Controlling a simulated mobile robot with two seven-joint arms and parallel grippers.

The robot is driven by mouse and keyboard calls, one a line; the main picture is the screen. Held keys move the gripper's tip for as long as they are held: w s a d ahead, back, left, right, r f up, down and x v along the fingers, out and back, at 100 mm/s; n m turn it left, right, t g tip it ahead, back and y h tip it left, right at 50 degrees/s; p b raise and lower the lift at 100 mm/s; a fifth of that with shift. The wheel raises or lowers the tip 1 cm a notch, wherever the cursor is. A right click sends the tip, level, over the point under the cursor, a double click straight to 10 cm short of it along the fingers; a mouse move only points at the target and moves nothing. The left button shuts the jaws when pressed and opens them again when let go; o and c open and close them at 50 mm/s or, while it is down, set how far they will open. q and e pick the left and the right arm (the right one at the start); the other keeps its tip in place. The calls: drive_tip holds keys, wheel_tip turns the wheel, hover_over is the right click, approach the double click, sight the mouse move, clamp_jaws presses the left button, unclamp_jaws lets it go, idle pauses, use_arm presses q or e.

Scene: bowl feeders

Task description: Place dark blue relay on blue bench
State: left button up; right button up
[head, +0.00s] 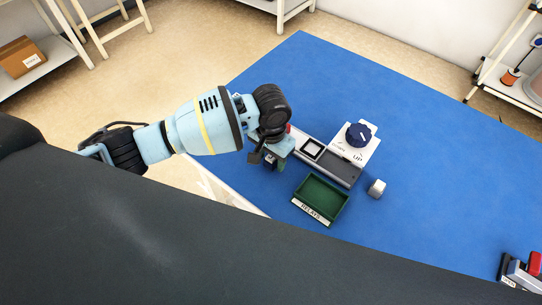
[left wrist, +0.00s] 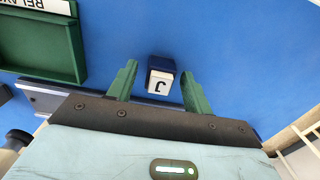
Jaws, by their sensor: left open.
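The dark blue relay (left wrist: 161,66) has a white face marked with a dark letter. In the left wrist view it sits between my left gripper's two green fingers, with a gap on each side, against the blue bench. In the head view the relay (head: 270,164) is mostly hidden by my left gripper (head: 272,158). That gripper is open, pointing down near the bench's left edge. The blue bench (head: 430,200) fills the middle and right. My right gripper is not in view.
An empty green tray labelled RELAYS (head: 320,199) lies right of the gripper. A red-topped device (head: 522,270) stands lower right. The bench's right side is mostly clear.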

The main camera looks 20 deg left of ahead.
sight(271, 157)
use_arm(q)
wheel_tip(271, 157, up, 12)
drive_tip(key=p, duration=0.1)
drive_tip(key=shift+p, duration=0.35)
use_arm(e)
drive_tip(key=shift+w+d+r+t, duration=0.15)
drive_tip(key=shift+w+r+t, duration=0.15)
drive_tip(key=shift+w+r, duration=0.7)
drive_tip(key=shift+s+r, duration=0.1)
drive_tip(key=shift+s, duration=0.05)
